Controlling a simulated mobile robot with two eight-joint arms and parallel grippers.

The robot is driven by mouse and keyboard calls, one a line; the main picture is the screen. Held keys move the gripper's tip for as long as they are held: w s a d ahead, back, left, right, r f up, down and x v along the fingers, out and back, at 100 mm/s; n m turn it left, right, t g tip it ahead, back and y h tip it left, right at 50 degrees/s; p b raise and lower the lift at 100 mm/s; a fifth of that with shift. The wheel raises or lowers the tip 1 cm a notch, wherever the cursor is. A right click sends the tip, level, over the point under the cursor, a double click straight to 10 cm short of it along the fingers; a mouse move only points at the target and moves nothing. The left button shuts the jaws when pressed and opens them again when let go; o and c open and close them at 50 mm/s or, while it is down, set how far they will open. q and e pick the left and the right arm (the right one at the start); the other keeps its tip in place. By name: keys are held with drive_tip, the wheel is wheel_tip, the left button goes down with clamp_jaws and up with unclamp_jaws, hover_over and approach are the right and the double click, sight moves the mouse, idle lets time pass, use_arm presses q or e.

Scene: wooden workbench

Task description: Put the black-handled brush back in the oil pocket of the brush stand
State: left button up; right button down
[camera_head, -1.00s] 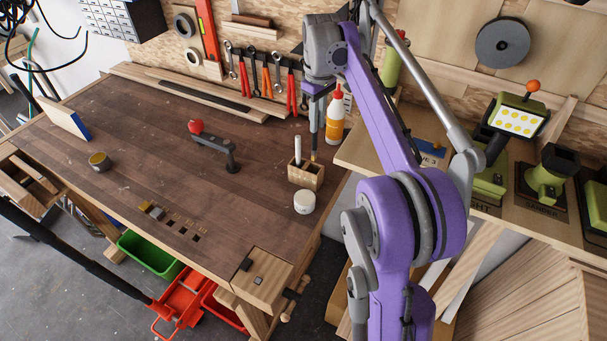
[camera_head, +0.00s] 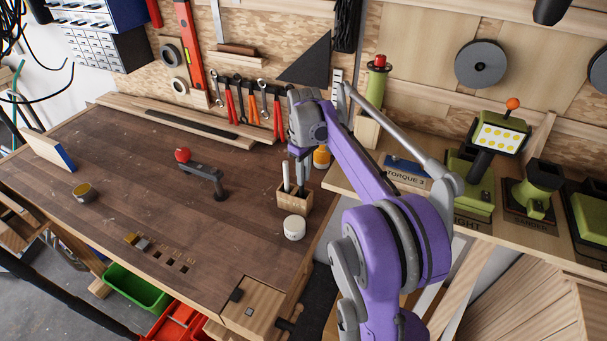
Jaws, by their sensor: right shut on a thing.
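The wooden brush stand (camera_head: 294,204) is near the right edge of the workbench. A white-handled brush (camera_head: 286,177) stands upright in its left part. My right gripper (camera_head: 301,182) points down at the right part of the stand and is shut on the black-handled brush. The gripper and arm hide most of that brush, and its dark handle blends with the fingers. I cannot tell how far the brush is inside the pocket. My left gripper is not in view.
A white jar (camera_head: 294,228) stands just in front of the stand. An orange-labelled bottle (camera_head: 321,157) is partly hidden behind my arm. A red-knobbed clamp (camera_head: 204,171) stands to the left. A small tin (camera_head: 82,192) is at the far left.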

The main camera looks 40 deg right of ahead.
drive_tip(key=shift+f, duration=0.15)
drive_tip(key=c, duration=0.8)
unclamp_jaws()
drive_tip(key=shift+c, duration=0.2)
wheel_tip(320, 180, up, 12)
drive_tip(key=p, duration=0.1)
drive_tip(key=s+a+f+m+t, duration=0.1)
drive_tip(key=s+a+f, duration=0.1)
drive_tip(key=s+a, duration=0.35)
drive_tip(key=s+a+f+t, duration=0.2)
drive_tip(key=s+a+f, duration=0.1)
drive_tip(key=a, duration=0.5)
drive_tip(key=s+a+f+m+t, duration=0.1)
drive_tip(key=s+a+f+t, duration=0.1)
drive_tip(key=s+a+f, duration=0.7)
drive_tip(key=s+f, duration=0.3)
drive_tip(key=s, duration=0.1)
drive_tip(key=shift+f, duration=0.15)
